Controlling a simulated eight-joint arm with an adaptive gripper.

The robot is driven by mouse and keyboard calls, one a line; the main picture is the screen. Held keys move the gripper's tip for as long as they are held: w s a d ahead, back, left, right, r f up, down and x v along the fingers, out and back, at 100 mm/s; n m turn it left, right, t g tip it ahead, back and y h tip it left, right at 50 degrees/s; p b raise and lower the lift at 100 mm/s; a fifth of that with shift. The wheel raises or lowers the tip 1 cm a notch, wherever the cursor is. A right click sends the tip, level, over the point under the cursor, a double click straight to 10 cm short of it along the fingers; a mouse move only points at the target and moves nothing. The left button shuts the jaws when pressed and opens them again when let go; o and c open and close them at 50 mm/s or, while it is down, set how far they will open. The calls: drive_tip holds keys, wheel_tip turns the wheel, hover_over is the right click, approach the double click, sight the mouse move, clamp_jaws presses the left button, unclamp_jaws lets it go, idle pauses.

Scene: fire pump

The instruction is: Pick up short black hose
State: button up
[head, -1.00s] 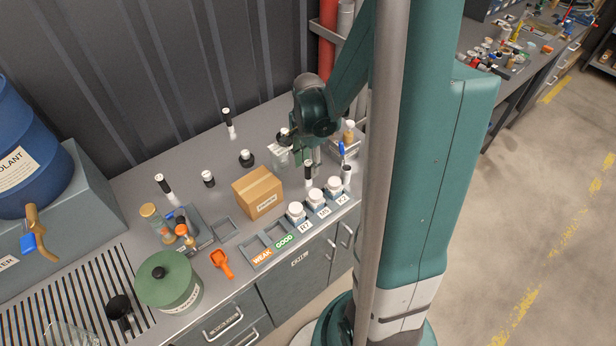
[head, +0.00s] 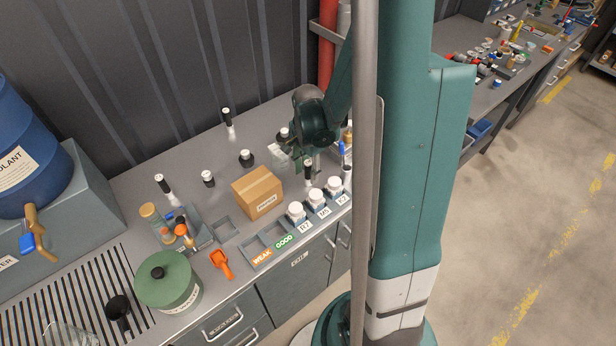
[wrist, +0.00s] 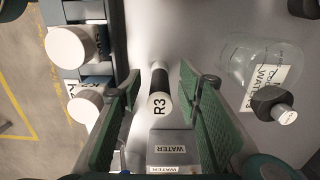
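A short upright black cylinder with a white end marked R3 (wrist: 160,103) stands on the bench between my fingers in the wrist view. It also shows in the head view (head: 308,171). Nothing in view is clearly a hose, and I cannot tell whether this piece is the one named. My gripper (wrist: 158,112) is open, with a green pad on each side of the cylinder and gaps showing. In the head view my gripper (head: 301,161) is low over the bench, partly hidden by my arm.
White-capped jars (head: 317,197) stand in a row at the front edge. A cardboard box (head: 258,192) is to the left. A clear flask with a dark stopper (wrist: 268,80) is close on the right in the wrist view. Similar black-and-white pieces (head: 228,117) stand farther back.

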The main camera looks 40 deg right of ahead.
drive_tip(key=shift+f, duration=1.35)
drive_tip(key=shift+c, duration=0.3)
drive_tip(key=c, duration=1)
